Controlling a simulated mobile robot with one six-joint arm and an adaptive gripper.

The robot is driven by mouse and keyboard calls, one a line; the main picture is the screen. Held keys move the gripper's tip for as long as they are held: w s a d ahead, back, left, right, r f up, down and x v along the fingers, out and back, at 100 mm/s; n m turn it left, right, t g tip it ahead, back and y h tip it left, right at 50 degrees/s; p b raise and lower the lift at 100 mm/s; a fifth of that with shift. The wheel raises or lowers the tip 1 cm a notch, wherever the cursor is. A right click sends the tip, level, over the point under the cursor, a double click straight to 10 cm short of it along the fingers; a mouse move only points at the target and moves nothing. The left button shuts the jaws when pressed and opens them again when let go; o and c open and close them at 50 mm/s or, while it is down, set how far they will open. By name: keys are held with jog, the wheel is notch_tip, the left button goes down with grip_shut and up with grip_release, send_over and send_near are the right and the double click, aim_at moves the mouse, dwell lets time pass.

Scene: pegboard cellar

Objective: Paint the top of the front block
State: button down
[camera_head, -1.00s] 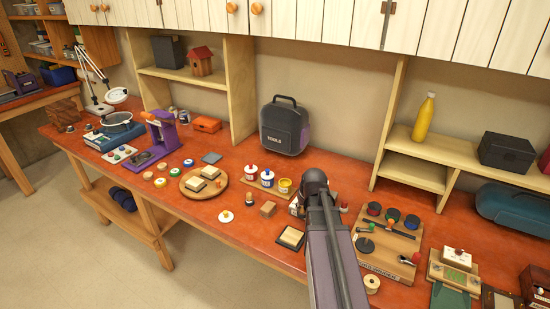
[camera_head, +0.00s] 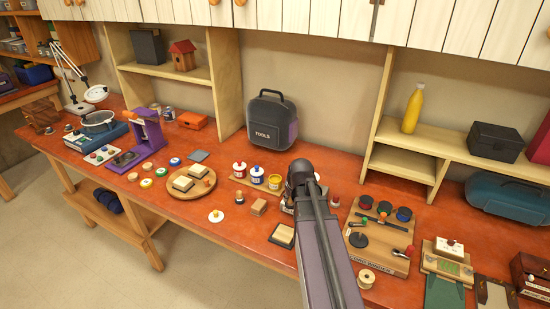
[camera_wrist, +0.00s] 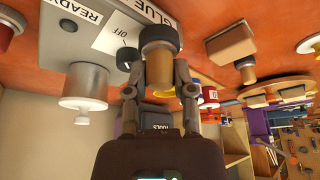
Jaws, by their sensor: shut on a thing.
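Two cream-topped blocks lie on a round wooden board (camera_head: 200,191) left of centre in the head view. The front block (camera_head: 182,184) is nearer the table's front edge, the rear block (camera_head: 198,171) just behind it. My gripper (camera_wrist: 160,70) is shut on a tan cylinder with a dark grey end (camera_wrist: 160,45), which I cannot identify surely. It is over the glue station; in the head view my arm hides the fingertips.
A glue-labelled plate (camera_wrist: 118,32) with a black knob is close to my gripper. A wooden block (camera_head: 258,206) and dark-framed pad (camera_head: 283,236) lie between my arm and the board. A toolbox (camera_head: 272,122) stands behind. A tool board (camera_head: 378,240) is at right.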

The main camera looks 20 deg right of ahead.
jog(key=w+r+p, duration=0.3)
jog(key=w, duration=0.5)
jog(key=w+d+r+p, duration=0.1)
jog(key=w+r+p, duration=0.2)
jog(key=w, duration=0.5)
jog(key=shift+d+r, duration=0.2)
jog(key=shift+d, duration=0.05)
jog(key=shift+s+f, duration=0.1)
jog(key=shift+f, duration=0.05)
jog(key=shift+f+b, duration=2.85)
jog(key=shift+b, duration=0.1)
jog(key=shift+f+b, duration=0.5)
jog(key=shift+s, duration=0.1)
dwell(0.5)
notch_tip(320, 180, up, 7)
jog(key=p, duration=0.7)
dwell(0.3)
dwell(0.5)
